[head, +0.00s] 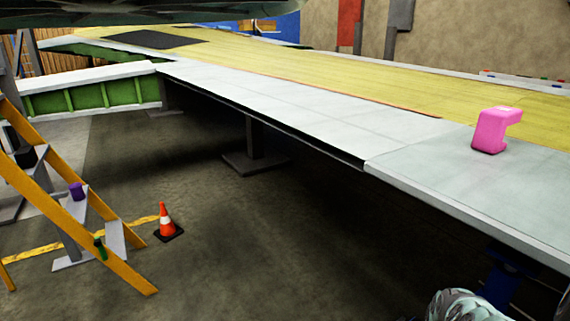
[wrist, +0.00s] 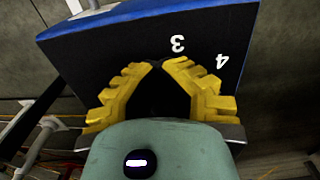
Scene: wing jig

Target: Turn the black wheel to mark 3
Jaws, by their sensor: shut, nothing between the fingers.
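In the wrist view a dark panel (wrist: 85,57) with a blue edge fills the upper middle. It bears a white mark 3 (wrist: 177,43) and a white mark 4 (wrist: 222,61), both tilted in the picture. My gripper (wrist: 158,64) has yellow ridged fingers whose tips meet just below and left of mark 3. It is shut and empty. I cannot make out the black wheel against the dark panel; my fingers and the green-grey gripper body cover the lower middle. Neither the panel's face nor my fingers can be made out in the head view.
A long wing (head: 285,101) crosses the head view, with a pink clamp-like object (head: 491,130) on its right part. An orange ladder (head: 50,200) stands left, with a traffic cone (head: 166,221) nearby. A support stand (head: 254,147) is under the wing. The floor between is clear.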

